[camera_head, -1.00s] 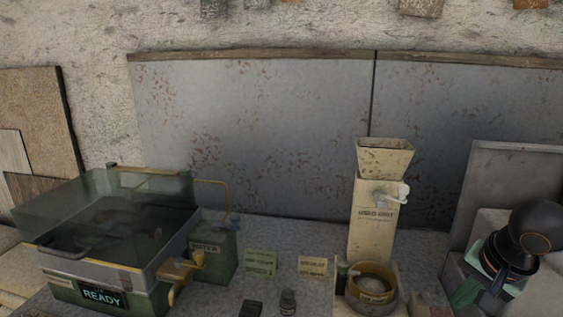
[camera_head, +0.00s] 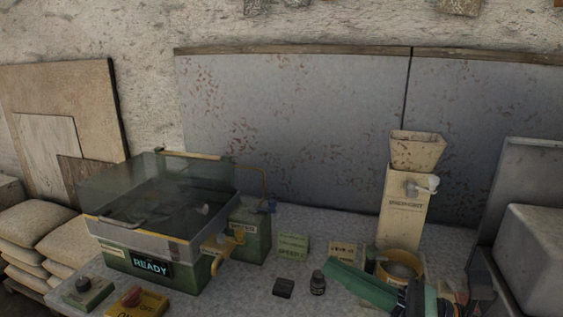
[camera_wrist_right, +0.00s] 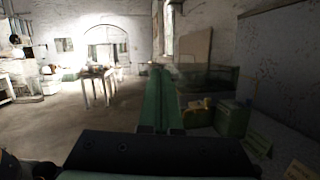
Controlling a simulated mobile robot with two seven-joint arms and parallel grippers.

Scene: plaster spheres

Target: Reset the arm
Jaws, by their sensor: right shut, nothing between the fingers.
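My right gripper (camera_head: 335,271) has green fingers and comes in from the lower right in the head view. It is over the front of the bench, in front of the hopper stand. Its green fingers lie together, with nothing between them, in the right wrist view (camera_wrist_right: 159,75). There they point out toward the room. My left gripper is in neither view.
A green machine with a clear lid and a READY display (camera_head: 151,265) stands on the left of the bench. A cream hopper stand (camera_head: 403,210) and yellow-rimmed bowl (camera_head: 388,275) are near my right gripper. A small dark bottle (camera_head: 318,284) stands close by.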

